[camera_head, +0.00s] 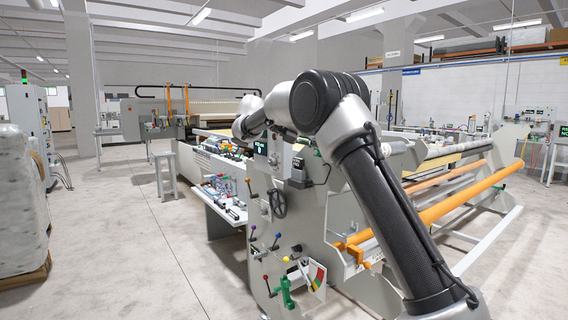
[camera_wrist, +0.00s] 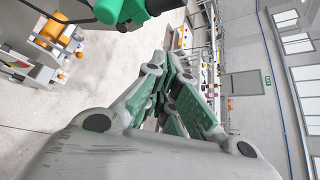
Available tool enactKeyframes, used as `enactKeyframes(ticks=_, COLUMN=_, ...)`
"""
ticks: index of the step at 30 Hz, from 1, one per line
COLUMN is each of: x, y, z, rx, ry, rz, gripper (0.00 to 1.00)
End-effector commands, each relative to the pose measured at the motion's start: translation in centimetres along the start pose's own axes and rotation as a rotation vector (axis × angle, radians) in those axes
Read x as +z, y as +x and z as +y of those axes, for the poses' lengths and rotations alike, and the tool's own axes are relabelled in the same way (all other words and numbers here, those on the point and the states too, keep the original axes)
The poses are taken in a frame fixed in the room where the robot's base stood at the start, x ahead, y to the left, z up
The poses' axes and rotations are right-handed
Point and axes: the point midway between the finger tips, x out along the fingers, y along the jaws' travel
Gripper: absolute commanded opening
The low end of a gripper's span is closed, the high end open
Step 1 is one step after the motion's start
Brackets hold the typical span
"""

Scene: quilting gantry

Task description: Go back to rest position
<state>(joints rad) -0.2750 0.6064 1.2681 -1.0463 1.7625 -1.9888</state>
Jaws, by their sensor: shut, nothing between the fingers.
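My gripper (camera_wrist: 176,78) shows in the wrist view with its grey-and-green fingers drawn together and nothing seen between them. A green rounded part with a black end (camera_wrist: 125,10) is at the top of that view, left of the fingers; I cannot tell whether it touches anything. In the head view my arm rises from the lower right, bends at a black elbow and reaches left over the quilting gantry (camera_head: 312,215). The gripper itself cannot be made out there.
The gantry's side panel carries a black handwheel (camera_head: 278,203), knobbed levers and a green clamp-like part (camera_head: 284,290). Orange rollers (camera_head: 460,190) run to the right. A wrapped pallet load (camera_head: 20,205) stands at the left. The floor between it and the gantry is clear.

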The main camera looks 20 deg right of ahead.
Motion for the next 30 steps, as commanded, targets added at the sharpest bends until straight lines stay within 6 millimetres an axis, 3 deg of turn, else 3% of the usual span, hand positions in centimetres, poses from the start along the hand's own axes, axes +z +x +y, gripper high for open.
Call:
enactKeyframes(ticks=4, x=0.0, y=0.0, z=0.1, rx=0.002, ry=0.057, rz=-0.001, gripper=0.00)
enactKeyframes(ticks=8, x=-0.1, y=0.2, z=1.6, rx=0.062, ry=0.265, rz=0.011, gripper=0.00)
enactKeyframes(ticks=12, x=-4.7, y=2.4, z=6.2, rx=0.135, ry=0.516, rz=0.128, gripper=0.00)
enactKeyframes(ticks=15, x=-8.7, y=3.6, z=6.8, rx=0.170, ry=0.724, rz=0.265, gripper=0.00)
enactKeyframes(ticks=20, x=-15.6, y=5.4, z=3.6, rx=0.155, ry=1.128, rz=0.563, gripper=0.00)
enactKeyframes(ticks=30, x=-30.2, y=7.5, z=-8.6, rx=-0.109, ry=1.846, rz=1.185, gripper=0.00)
